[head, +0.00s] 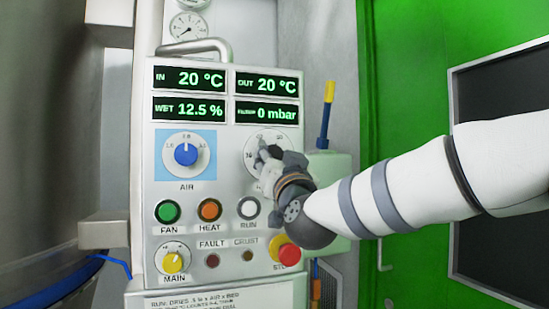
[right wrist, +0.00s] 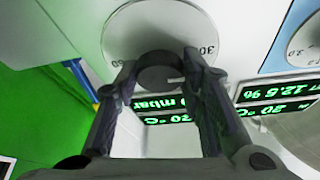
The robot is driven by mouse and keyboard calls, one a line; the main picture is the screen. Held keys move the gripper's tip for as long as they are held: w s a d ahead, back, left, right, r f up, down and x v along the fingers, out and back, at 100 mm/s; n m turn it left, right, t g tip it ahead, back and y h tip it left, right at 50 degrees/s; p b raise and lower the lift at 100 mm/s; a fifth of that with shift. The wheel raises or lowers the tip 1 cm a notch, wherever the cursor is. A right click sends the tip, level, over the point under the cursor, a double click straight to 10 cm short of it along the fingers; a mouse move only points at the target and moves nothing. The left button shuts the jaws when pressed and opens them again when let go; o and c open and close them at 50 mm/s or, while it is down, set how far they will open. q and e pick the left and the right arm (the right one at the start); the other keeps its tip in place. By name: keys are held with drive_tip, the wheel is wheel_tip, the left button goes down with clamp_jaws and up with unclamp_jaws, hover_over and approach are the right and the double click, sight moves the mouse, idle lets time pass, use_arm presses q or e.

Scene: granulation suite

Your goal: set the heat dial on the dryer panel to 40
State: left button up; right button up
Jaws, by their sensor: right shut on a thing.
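The heat dial (head: 251,141) is a round pale plate on the right of the dryer panel (head: 228,196), below the displays. My right gripper (head: 266,158) reaches in from the right and covers most of it, including its knob and lower label. In the right wrist view the dial plate (right wrist: 140,28) shows a "30" at its right edge. My right gripper (right wrist: 160,70) has its two fingers on either side of the dark round knob (right wrist: 157,78), shut on it. A small light mark shows on the knob's right side. My left gripper is not in view.
The displays (head: 226,95) read IN 20 °C, OUT 20 °C, WET 12.5 % and 0 mbar. A blue AIR dial (head: 186,154) is to the left. FAN (head: 168,211), HEAT (head: 209,210) and RUN (head: 248,208) buttons sit below. A red stop button (head: 288,257) lies under my wrist.

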drive_tip(key=m+h, duration=0.2)
drive_tip(key=m, duration=0.2)
drive_tip(key=m+g+h, duration=0.1)
drive_tip(key=m+h, duration=0.1)
drive_tip(key=m, duration=0.3)
drive_tip(key=m+g+h, duration=0.1)
drive_tip(key=m+h, duration=0.1)
drive_tip(key=m, duration=0.3)
drive_tip(key=shift+a+r, duration=0.1)
drive_tip(key=shift+r, duration=0.05)
drive_tip(key=shift+m, duration=0.4)
drive_tip(key=o, duration=1.1)
drive_tip(key=shift+o, duration=0.2)
drive_tip(key=shift+s, duration=0.1)
drive_tip(key=s+f, duration=0.1)
drive_tip(key=s, duration=1.1)
drive_tip(key=shift+a+f, duration=0.35)
